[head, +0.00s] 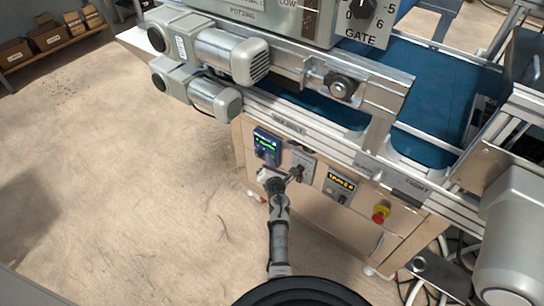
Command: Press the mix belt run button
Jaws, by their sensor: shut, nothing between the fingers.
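My gripper (296,173) is shut and empty, at the end of my arm, which reaches up from the bottom of the head view. Its fingertips are in front of a small grey control plate (305,160) on the machine's beige front panel. I cannot tell whether they touch the plate. The gripper covers part of this plate, and I cannot make out the mix belt run button; it may be hidden behind the gripper.
A blue control box (267,145) with a green display is left of the plate. A box with a yellow display (341,187) and a red emergency stop knob (380,213) are to the right. Motors (228,57) and rails overhang the panel. Open floor (120,190) lies left.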

